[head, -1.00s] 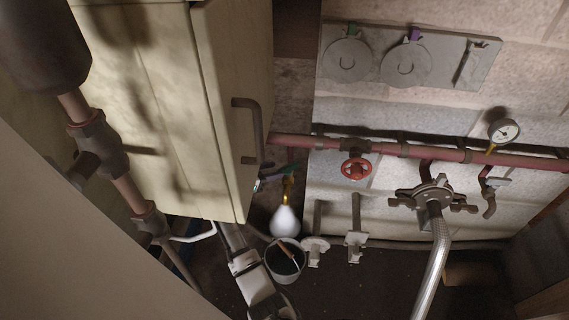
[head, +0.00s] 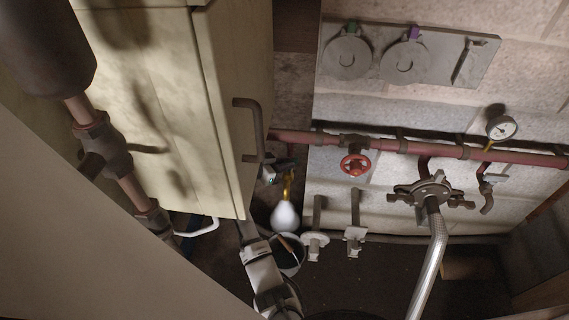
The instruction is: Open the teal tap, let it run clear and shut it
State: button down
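A small brass-yellow fitting (head: 288,188) shows just right of the cream cabinet's edge, with a white pear-shaped body (head: 285,216) below it. No teal part shows clearly now. A dark piece with a small pale, greenish-lit part, which looks like my gripper (head: 277,170), is at the top of the brass fitting, where a teal lever showed earlier. The cabinet hides part of it, and I cannot tell whether its fingers are open or shut. A bucket (head: 301,254) with a wooden-handled tool (head: 285,243) stands below, partly behind my pale arm link.
The cream cabinet (head: 235,110) with its handle (head: 254,130) stands close on the left. A red pipe (head: 420,148) with a red handwheel (head: 355,165) and a gauge (head: 502,128) runs along the wall. A silver pipe (head: 428,270) rises at the right.

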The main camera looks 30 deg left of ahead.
dwell(0.3)
jog(key=n+y, duration=0.2)
jog(key=n+t+y, duration=0.1)
jog(key=y, duration=0.1)
jog(key=shift+s+d+n, duration=0.1)
jog(key=shift+d+n, duration=0.2)
jog(key=shift+d+n+y, duration=0.15)
jog(key=shift+n+y, duration=0.75)
jog(key=shift+y, duration=0.2)
jog(key=n+y+p, duration=0.2)
jog(key=n+y, duration=0.1)
jog(key=shift+d+r, duration=0.1)
jog(key=shift+r, duration=0.1)
jog(key=shift+f+n+g+y+p, duration=0.1)
jog(key=shift+n+g+y+p, duration=0.4)
jog(key=shift+n+y+p, duration=0.45)
jog(key=shift+f+y, duration=0.1)
jog(key=shift+y, duration=0.15)
jog(key=c, duration=1.5)
grip_release()
jog(key=shift+o, duration=0.2)
